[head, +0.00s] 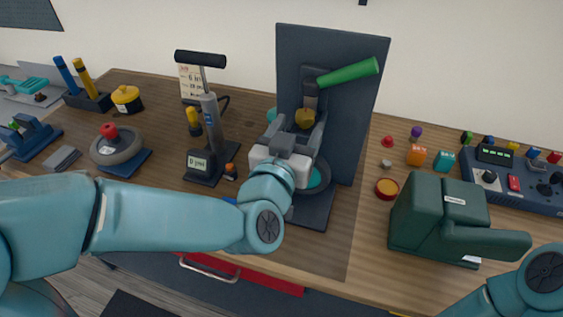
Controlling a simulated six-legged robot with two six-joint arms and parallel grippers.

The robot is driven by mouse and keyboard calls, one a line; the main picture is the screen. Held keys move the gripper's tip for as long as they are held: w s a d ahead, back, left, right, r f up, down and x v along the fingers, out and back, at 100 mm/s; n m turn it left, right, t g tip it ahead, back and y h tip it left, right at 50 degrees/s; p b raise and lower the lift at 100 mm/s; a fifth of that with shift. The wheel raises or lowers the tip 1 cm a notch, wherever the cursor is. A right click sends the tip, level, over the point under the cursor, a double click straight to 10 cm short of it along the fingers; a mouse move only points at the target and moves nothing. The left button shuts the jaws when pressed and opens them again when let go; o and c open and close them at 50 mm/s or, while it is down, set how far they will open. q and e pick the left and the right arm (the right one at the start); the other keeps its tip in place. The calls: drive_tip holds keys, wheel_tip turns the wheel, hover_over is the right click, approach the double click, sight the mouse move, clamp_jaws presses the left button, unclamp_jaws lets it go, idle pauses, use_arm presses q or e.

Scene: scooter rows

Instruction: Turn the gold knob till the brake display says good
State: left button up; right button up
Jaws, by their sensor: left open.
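The gold knob (305,118) sits on a dark upright stand with a back panel (348,105), just below a green handle (349,73). My left gripper (299,127) is open, with its grey fingers reaching up on either side of the knob. I cannot tell whether they touch it. My gripper and wrist hide the lower part of the stand. No display reading "good" is legible, and I cannot tell which display is the brake display. Of my right arm only a teal part shows at the lower right; its gripper is out of view.
A pump with a small label (198,163) stands left of the stand. A dark green machine (440,215) and a control box (520,180) are at right, with small coloured knobs (416,155) behind. A wheel-like disc (117,147) lies at left.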

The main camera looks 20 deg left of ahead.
use_arm(q)
drive_tip(key=s+b, duration=0.4)
drive_tip(key=s, duration=0.6)
drive_tip(key=shift+s+b, duration=0.25)
drive_tip(key=shift+b, duration=0.1)
drive_tip(key=shift+a, duration=0.1)
